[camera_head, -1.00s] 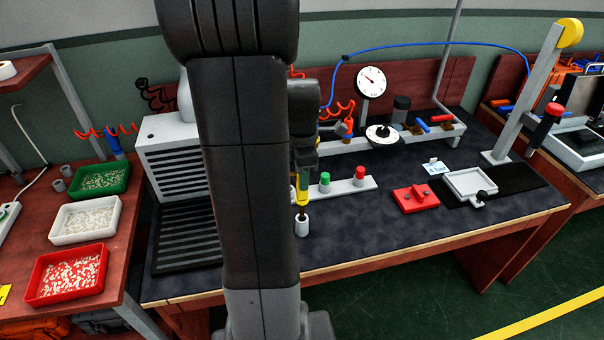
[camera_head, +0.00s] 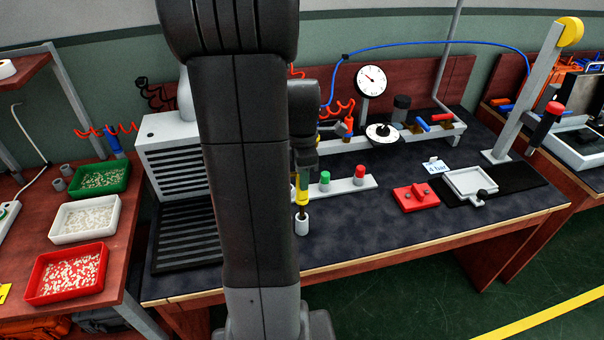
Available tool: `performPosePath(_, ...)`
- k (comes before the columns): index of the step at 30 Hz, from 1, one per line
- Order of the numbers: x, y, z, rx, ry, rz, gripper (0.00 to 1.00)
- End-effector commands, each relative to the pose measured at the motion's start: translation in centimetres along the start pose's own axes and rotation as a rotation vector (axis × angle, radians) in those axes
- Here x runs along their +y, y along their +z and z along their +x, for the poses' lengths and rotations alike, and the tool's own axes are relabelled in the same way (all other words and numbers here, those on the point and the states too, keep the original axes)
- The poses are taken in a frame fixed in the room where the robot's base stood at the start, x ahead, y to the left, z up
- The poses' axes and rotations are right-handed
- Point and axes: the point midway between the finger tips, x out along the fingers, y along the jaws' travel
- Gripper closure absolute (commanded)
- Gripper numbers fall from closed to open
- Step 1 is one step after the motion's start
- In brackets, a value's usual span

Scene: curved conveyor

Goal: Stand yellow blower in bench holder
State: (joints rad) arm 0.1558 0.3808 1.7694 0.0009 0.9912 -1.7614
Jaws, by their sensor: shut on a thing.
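The yellow blower (camera_head: 304,188) is upright, partly hidden by my arm, with a dark lower part. Its lower end is at a small white cup-like holder (camera_head: 302,228) on the dark bench top. I cannot tell how deep it sits in the holder. My gripper (camera_head: 303,172) is at the blower's upper part, just right of my large dark arm link, and is shut on it. The fingertips are small and partly hidden.
A grey bar with green (camera_head: 325,177) and red (camera_head: 360,172) buttons lies just right of the blower. A red block (camera_head: 416,197) and a grey tray (camera_head: 470,183) stand further right. A grey slatted unit (camera_head: 176,150) is left. The bench front is clear.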

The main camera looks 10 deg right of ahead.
Motion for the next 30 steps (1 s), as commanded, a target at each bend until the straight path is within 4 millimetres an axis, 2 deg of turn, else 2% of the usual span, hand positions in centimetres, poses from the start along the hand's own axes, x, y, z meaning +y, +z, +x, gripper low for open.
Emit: performPosePath(30,0.0,0.0,2.7,0.000,0.001,0.000,0.83)
